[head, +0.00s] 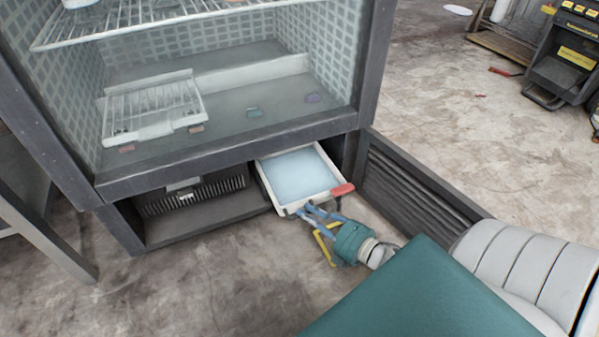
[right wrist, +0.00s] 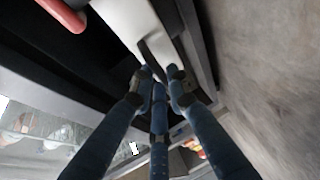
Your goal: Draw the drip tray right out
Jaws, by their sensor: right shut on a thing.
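The white drip tray (head: 268,187) sticks partly out of the opening under the freezer cabinet. Its inside looks pale blue, perhaps liquid or ice. A red piece (head: 342,190) sits at its front right corner. My right gripper (head: 309,210) is at the front edge of the tray, its fingers closed there. In the right wrist view the blue fingers (right wrist: 158,82) come together at a dark strip on the tray's white front (right wrist: 130,25). The fingers hide the exact grip. The rear of the tray is hidden under the cabinet. My left gripper is out of view.
A louvred dark panel (head: 410,185) stands out to the right of the opening. A dark vent grille (head: 195,193) is left of the tray. Above, the cabinet holds a wire rack (head: 155,108) and small coloured pieces. The concrete floor in front (head: 200,290) is clear.

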